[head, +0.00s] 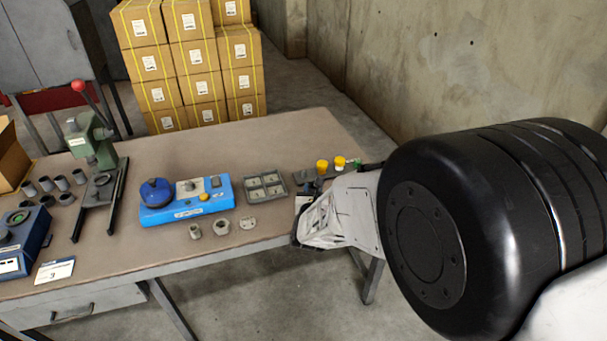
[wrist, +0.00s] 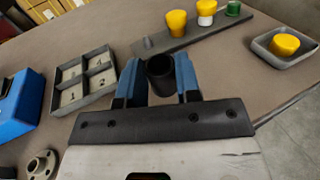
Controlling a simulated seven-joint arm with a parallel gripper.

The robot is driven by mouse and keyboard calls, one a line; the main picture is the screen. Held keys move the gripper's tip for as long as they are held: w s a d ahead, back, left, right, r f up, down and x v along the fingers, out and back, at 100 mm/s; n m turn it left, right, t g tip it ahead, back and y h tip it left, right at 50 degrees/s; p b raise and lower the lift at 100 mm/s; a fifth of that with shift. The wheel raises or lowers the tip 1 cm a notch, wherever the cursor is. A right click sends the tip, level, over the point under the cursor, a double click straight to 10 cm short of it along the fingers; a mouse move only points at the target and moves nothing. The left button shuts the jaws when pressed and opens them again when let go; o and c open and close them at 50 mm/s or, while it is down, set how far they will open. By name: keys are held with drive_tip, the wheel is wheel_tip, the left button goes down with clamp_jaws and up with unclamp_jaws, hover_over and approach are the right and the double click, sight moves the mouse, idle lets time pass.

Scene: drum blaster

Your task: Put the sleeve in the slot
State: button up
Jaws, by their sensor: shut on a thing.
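My gripper (wrist: 156,82) has two blue fingers shut on a dark grey hollow sleeve (wrist: 161,68), its open end facing the wrist camera. In the head view my white hand is over the right end of the table and hides the fingertips and the held sleeve. Just beyond the sleeve in the wrist view is a long dark bar (wrist: 205,37). It carries yellow-topped pieces (wrist: 177,22), a green one (wrist: 233,8) and a bare grey stub (wrist: 157,42). I cannot tell which place is the slot.
A four-compartment tray (head: 265,188) is left of my gripper, with a blue box (head: 190,198) farther left. A small dish (wrist: 268,50) with a yellow piece is right. Loose metal rings (head: 221,226) lie near the front edge. A press (head: 95,150) and several sleeves (head: 62,184) stand far left.

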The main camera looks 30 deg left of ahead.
hover_over(303, 179)
drive_tip(key=s+d, duration=0.1)
drive_tip(key=s, duration=0.1)
drive_tip(key=shift+w+d+f, duration=0.15)
drive_tip(key=shift+w+f, duration=0.1)
drive_tip(key=shift+f, duration=0.4)
drive_tip(key=shift+w, duration=0.1)
drive_tip(key=shift+w+a, duration=0.6)
drive_tip(key=shift+w, duration=0.1)
drive_tip(key=shift+s+f, duration=0.1)
drive_tip(key=shift+f, duration=1.5)
drive_tip(key=shift+f, duration=0.25)
drive_tip(key=o, duration=1)
drive_tip(key=shift+c, duration=0.2)
drive_tip(key=shift+v, duration=3.9)
